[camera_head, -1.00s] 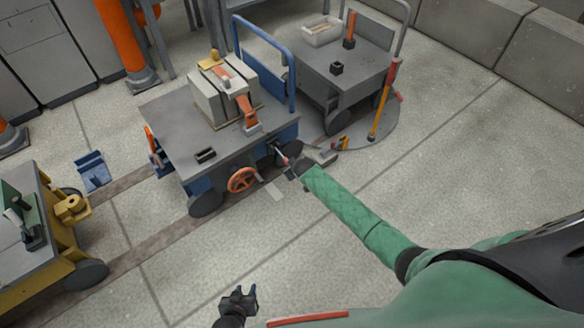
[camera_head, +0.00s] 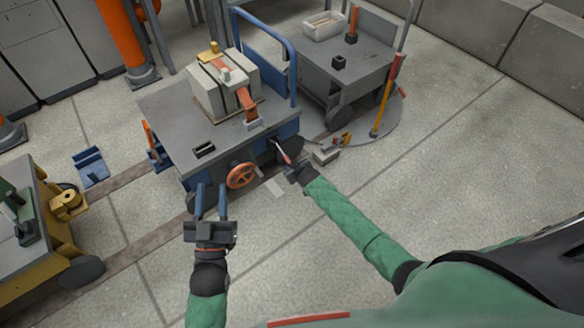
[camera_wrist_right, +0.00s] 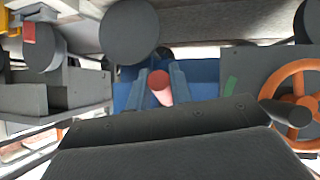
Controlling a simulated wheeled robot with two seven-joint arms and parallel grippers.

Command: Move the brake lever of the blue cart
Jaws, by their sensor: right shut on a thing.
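The blue cart (camera_head: 160,112) stands left of centre, with a grey deck and a blue push handle. Its brake lever (camera_head: 285,157) has a red grip and sticks out low on its near right side. My right gripper (camera_head: 288,165) is at the lever. In the right wrist view the red grip (camera_wrist_right: 160,88) lies between my two blue fingers (camera_wrist_right: 160,92), which are shut on it. My left gripper (camera_head: 211,188) is open and empty, in front of the cart's near left corner and left of the orange handwheel (camera_head: 241,176).
White blocks (camera_head: 208,92) with an orange strap sit on the blue cart's deck. A grey cart (camera_head: 345,65) stands behind right on a round plate (camera_head: 378,125). A yellow cart (camera_head: 40,245) is at the left. The floor at right is clear.

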